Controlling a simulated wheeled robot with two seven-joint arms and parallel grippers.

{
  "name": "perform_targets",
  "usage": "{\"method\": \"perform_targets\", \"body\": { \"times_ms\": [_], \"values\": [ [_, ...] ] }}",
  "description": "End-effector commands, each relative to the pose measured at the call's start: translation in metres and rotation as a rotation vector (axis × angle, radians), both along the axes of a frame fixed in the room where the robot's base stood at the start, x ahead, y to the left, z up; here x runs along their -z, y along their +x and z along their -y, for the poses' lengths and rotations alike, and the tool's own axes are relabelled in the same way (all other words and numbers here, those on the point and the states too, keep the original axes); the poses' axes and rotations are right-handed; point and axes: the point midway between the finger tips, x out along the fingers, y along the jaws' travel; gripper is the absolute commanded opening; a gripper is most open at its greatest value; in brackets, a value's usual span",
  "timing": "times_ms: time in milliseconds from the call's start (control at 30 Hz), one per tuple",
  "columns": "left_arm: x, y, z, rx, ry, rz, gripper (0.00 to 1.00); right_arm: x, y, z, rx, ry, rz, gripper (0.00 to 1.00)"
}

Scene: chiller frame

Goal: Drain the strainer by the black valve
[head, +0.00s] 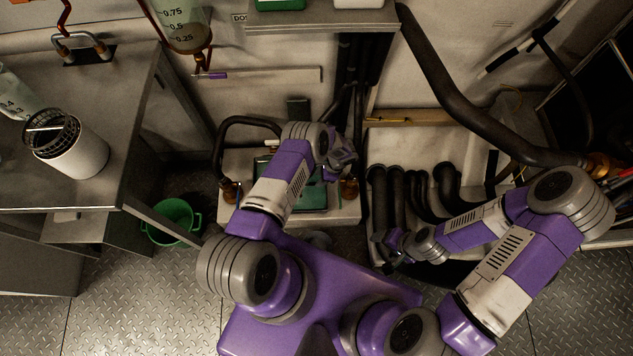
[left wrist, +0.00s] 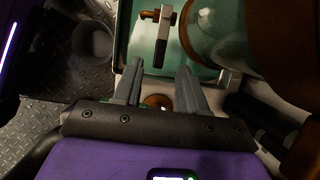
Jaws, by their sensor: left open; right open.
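In the left wrist view, a dark valve lever (left wrist: 161,48) on a brass-coloured fitting lies over a green tray (left wrist: 133,40). My left gripper (left wrist: 160,67) is open, its two fingertips on either side of the lever's near end; I cannot tell whether they touch it. A rounded, glassy greenish body (left wrist: 222,28), perhaps the strainer, is beside the lever at right, partly cut off. In the head view, my left gripper (head: 343,162) hangs over the right part of the green tray (head: 312,198) and hides the valve. My right gripper (head: 388,250) is open and empty, near black pipes.
Brass fittings (head: 229,190) and a black hose loop (head: 225,130) stand left of the tray. Thick black pipes (head: 400,195) rise at right. A green bucket (head: 160,236) is on the floor. A white cylinder with black mesh (head: 80,158) stands on the left bench (head: 120,95).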

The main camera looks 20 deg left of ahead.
Motion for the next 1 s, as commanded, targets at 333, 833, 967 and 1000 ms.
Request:
{"method": "perform_targets", "body": {
  "times_ms": [333,833,967,1000],
  "values": [
    [0.038,-0.007,-0.013,-0.003,-0.002,0.0,0.41,0.015,0.0,0.0,0.0,0.0,0.0,0.75],
    [0.038,-0.007,-0.014,-0.002,-0.003,0.001,0.08,0.015,0.0,0.0,0.0,0.0,0.0,0.75],
    [0.038,-0.007,-0.014,-0.002,-0.003,0.001,0.0,0.015,0.0,0.0,0.0,0.0,0.0,0.75],
    [0.038,-0.007,-0.014,-0.002,-0.003,0.001,0.0,0.015,0.0,0.0,0.0,0.0,0.0,0.75]
  ]
}}
